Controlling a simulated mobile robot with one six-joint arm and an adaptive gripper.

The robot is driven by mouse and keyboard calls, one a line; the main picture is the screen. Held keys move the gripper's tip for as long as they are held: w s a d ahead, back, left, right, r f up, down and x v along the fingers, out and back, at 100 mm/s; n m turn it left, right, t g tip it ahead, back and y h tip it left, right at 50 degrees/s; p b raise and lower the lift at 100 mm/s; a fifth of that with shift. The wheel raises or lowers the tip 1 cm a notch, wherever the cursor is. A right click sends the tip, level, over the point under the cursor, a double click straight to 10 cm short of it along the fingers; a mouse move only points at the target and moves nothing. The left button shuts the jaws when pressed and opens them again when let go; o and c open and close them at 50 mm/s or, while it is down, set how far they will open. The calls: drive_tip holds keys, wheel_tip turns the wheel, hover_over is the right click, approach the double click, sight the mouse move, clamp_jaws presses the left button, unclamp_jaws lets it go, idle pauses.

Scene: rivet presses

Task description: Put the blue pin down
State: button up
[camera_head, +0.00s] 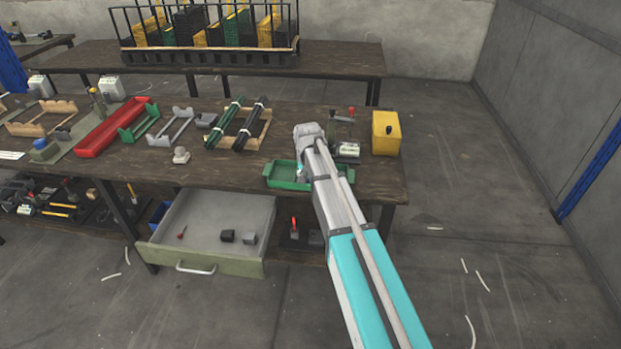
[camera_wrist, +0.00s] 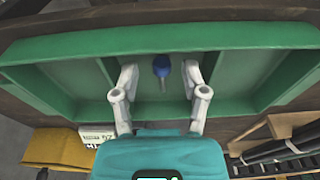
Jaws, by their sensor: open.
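The blue pin (camera_wrist: 162,66) is in the middle compartment of a green tray (camera_wrist: 255,36), with its blue head and thin tip showing in the wrist view. My gripper (camera_wrist: 160,75) is open, one finger on each side of the pin, with a visible gap to both fingers. I cannot tell whether the pin stands or lies. In the head view the green tray (camera_head: 282,185) is at the front right of the bench, and my arm covers part of it. The pin does not show clearly there.
A yellow box (camera_head: 386,133) and a small labelled box (camera_head: 349,149) stand behind the tray. Dark rods lie on a wooden rack (camera_head: 262,126) to the left. A drawer (camera_head: 203,264) stands open below the bench, holding small parts.

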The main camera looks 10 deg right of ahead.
wheel_tip(320, 180, up, 11)
drive_tip(key=s+p, duration=0.1)
drive_tip(key=p, duration=1)
drive_tip(key=shift+s+a+r, duration=0.15)
drive_tip(key=shift+s, duration=0.1)
idle(0.4)
drive_tip(key=s+d+n+g, duration=0.1)
drive_tip(key=s+d+n, duration=0.1)
drive_tip(key=s, duration=2.3)
drive_tip(key=shift+n+g, duration=0.3)
drive_tip(key=shift+n, duration=0.5)
drive_tip(key=shift+c, duration=0.2)
